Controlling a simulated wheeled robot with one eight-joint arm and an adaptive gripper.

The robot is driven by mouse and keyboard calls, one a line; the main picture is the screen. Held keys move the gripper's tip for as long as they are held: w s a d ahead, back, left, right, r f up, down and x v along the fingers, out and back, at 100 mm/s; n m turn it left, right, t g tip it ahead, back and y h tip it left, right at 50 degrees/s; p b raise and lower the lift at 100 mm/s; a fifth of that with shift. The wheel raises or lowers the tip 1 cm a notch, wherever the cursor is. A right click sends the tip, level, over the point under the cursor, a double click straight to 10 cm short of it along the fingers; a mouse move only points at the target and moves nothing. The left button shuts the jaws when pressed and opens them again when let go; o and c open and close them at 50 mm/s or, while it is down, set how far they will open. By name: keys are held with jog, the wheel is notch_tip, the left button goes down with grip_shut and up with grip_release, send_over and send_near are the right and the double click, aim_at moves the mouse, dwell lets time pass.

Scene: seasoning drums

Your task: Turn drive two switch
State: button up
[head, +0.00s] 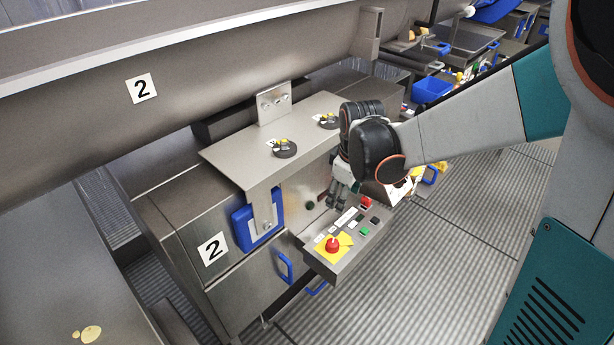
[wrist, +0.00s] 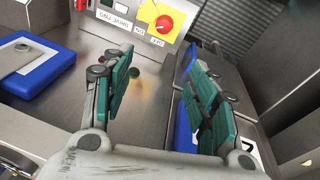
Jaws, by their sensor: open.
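A control box (head: 345,262) with a red mushroom button (head: 333,244) on a yellow plate, a green button (head: 364,231) and a black control (head: 375,220) sits in front of the machine marked 2.
A steel shelf (head: 240,150) with two round dark discs with yellow marks juts out left of my gripper. Blue handles (head: 284,266) stick out below. A drum (head: 200,80) marked 2 lies behind. Ribbed floor (head: 440,270) at right is free.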

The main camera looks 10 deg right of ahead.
aim_at(333, 242)
jog(key=w+f+n+b, duration=0.1)
jog(key=f, duration=0.7)
jog(key=w+f+n+g+b, duration=0.1)
jog(key=w+f, duration=0.1)
jog(key=f, duration=0.7)
jog(key=w+f+n+g+b, duration=0.1)
jog(key=f+n, duration=0.1)
jog(key=f, duration=0.7)
jog(key=shift+w+f, duration=0.2)
grip_shut()
